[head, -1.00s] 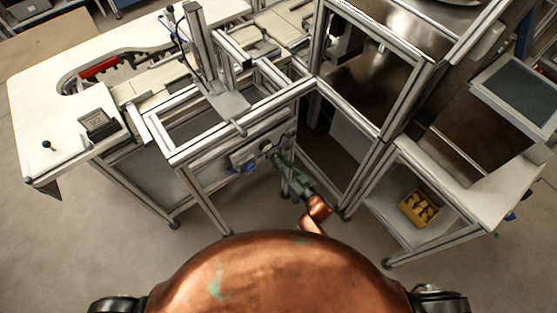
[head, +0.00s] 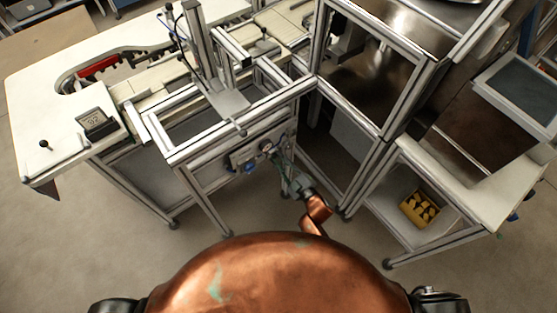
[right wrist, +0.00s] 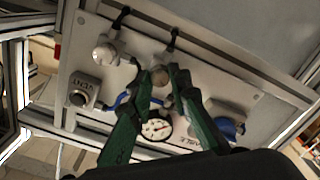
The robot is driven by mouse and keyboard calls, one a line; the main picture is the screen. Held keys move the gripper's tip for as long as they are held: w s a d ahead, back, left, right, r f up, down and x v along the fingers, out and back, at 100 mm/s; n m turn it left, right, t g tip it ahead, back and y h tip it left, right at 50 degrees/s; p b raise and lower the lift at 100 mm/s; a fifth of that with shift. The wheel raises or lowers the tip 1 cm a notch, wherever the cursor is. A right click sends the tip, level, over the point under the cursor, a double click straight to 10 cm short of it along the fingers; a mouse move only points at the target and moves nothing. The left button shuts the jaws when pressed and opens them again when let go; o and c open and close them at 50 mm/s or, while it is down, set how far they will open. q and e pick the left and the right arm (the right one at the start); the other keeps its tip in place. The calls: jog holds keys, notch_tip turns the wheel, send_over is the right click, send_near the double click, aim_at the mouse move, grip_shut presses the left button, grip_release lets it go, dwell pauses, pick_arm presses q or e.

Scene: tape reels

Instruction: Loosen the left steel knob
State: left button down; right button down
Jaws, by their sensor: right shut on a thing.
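A small round steel knob (right wrist: 160,74) is on a pale panel (right wrist: 205,75), between the fingertips of my right gripper (right wrist: 162,82) in the right wrist view. The green fingers are closed on its sides. A second light round knob (right wrist: 105,53) stands to its left, apart from the fingers. In the head view my right gripper (head: 284,168) reaches up to the panel (head: 262,149) under the bench frame, and its fingertips are too small to make out there. My left gripper is in neither view.
In the wrist view a round gauge (right wrist: 157,129) lies between the fingers, with a blue knob (right wrist: 228,128) to the right and a square fitting (right wrist: 83,90) to the left. Metal frame bars (head: 235,128) run above the panel. A yellow bin (head: 419,208) stands on the lower right shelf.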

jog(key=n+b, duration=0.1)
jog(key=n, duration=0.4)
jog(key=shift+s+f, duration=0.1)
jog(key=shift+a, duration=0.1)
dwell(0.3)
jog(key=c, duration=1.8)
grip_release()
jog(key=v, duration=1.2)
